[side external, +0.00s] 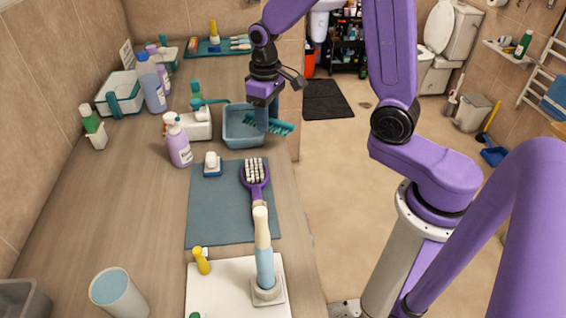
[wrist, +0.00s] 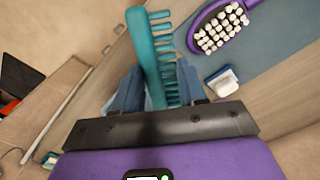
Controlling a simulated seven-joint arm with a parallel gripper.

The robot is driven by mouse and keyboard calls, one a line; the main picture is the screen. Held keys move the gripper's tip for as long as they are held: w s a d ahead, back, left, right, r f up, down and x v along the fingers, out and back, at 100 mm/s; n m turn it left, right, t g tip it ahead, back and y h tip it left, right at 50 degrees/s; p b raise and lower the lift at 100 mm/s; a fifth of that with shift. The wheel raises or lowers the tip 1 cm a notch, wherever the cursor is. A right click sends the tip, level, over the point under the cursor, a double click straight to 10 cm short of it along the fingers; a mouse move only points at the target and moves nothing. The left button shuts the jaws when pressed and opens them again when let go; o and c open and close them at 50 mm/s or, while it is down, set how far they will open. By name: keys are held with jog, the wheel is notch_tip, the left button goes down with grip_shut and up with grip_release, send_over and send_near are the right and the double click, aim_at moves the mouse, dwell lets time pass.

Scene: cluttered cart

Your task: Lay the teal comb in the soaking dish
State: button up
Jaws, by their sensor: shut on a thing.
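The teal comb (side external: 281,127) is held in my gripper (side external: 263,126), over the right part of a blue-grey dish (side external: 243,142) in the side view. Its toothed end sticks out past the dish's right rim. In the wrist view the comb (wrist: 152,50) stands between the two blue fingers of my gripper (wrist: 155,88), its teeth facing right. The fingers are shut on it. I cannot tell whether the comb touches the rim. The dish is not clearly seen in the wrist view.
A purple brush (side external: 256,172) and a small nail brush (side external: 212,164) are on the blue mat (side external: 215,215) in front. The counter's right edge is close to the dish.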

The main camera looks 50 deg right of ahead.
jog(key=shift+w+d+f+m, duration=0.1)
jog(key=shift+w+d+m, duration=0.05)
jog(key=shift+d+m, duration=0.3)
jog(key=shift+w+d+f+m, duration=0.1)
jog(key=shift+d+m, duration=0.25)
jog(key=shift+m, duration=0.2)
jog(key=shift+a, duration=0.15)
jog(key=s+a+r+m, duration=0.2)
jog(key=s+a+m, duration=0.35)
jog(key=s, duration=0.25)
jog(key=s+a+r+m, duration=0.3)
jog(key=s+a+m, duration=0.1)
jog(key=s+a, duration=0.3)
send_over(231, 197)
jog(key=f, duration=0.9)
jog(key=shift+s+d, duration=0.2)
jog(key=shift+s, duration=0.15)
jog(key=shift+w+a+f, duration=0.1)
jog(key=shift+w+f, duration=0.15)
jog(key=shift+f, duration=0.1)
jog(key=shift+w+a+f, duration=0.1)
jog(key=shift+f, duration=1.55)
jog(key=shift+f, duration=0.2)
